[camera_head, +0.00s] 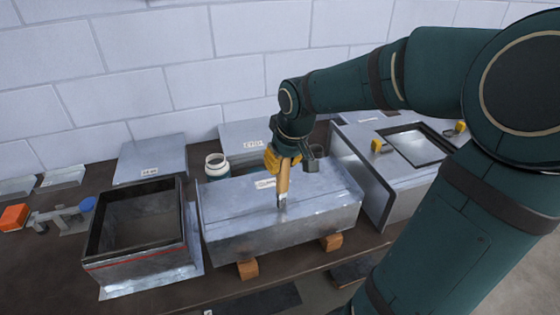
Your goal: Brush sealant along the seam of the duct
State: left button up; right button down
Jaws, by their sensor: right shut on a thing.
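The duct (245,220) is a grey sheet-metal box lying on wooden blocks in the middle of the bench. A line that looks like its seam runs lengthwise along its top. My right gripper (283,157) is above the duct, shut on the wooden handle of a brush (282,181). The brush points down, and its tip is at or just above the duct's top; I cannot tell whether it touches. An open white jar (216,166), possibly the sealant, stands behind the duct, and its contents cannot be made out. My left gripper is not in view.
An open square metal box (140,255) stands left of the duct. An upright metal plate (362,180) and a unit with a framed opening (415,146) are on the right. Flat sheets (151,157) lie behind, by the block wall. Wooden blocks (248,269) stick out in front.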

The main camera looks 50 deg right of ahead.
jog(key=shift+s+f, duration=0.1)
jog(key=shift+s+d, duration=0.45)
jog(key=shift+d, duration=0.3)
jog(key=shift+s+d, duration=0.4)
jog(key=shift+d, duration=0.35)
jog(key=shift+s+d, duration=0.65)
jog(key=shift+d, duration=0.45)
jog(key=shift+s+d, duration=0.45)
jog(key=shift+d, duration=0.25)
jog(key=shift+s+d, duration=0.45)
jog(key=shift+d, duration=0.25)
jog(key=shift+d, duration=0.1)
